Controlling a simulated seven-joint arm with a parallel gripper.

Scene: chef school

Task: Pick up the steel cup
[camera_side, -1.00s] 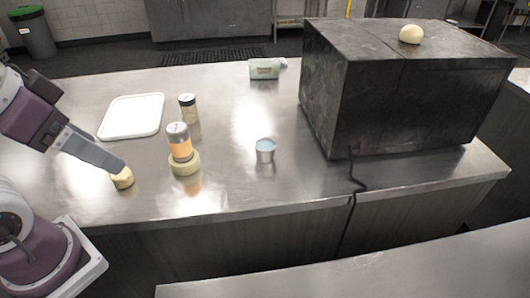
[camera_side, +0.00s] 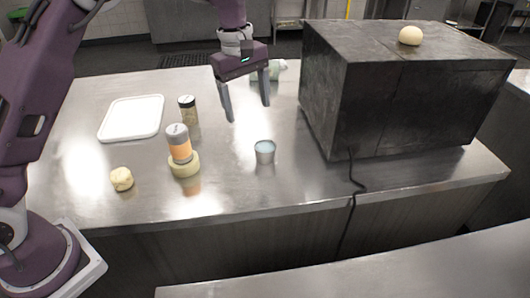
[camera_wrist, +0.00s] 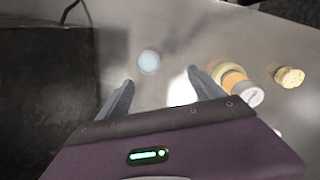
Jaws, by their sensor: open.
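The steel cup (camera_side: 265,152) is small and stands upright on the metal counter, left of the dark box, with a pale blue-grey top. In the wrist view the cup (camera_wrist: 149,62) shows as a round disc beyond the fingertips, between their lines. My gripper (camera_side: 249,113) is open and empty, with its fingers pointing down. It is above the counter, a little behind and to the left of the cup, and not touching it. In the wrist view my gripper (camera_wrist: 160,82) has its two fingers spread wide.
A large dark box (camera_side: 350,100) stands right of the cup, with a pale ball (camera_side: 410,35) on top and a cord at its front. Left are an orange-banded shaker (camera_side: 179,143) on a yellow round, a jar (camera_side: 188,110), a yellow lump (camera_side: 121,179) and a white board (camera_side: 132,117). A bottle (camera_side: 277,70) lies behind.

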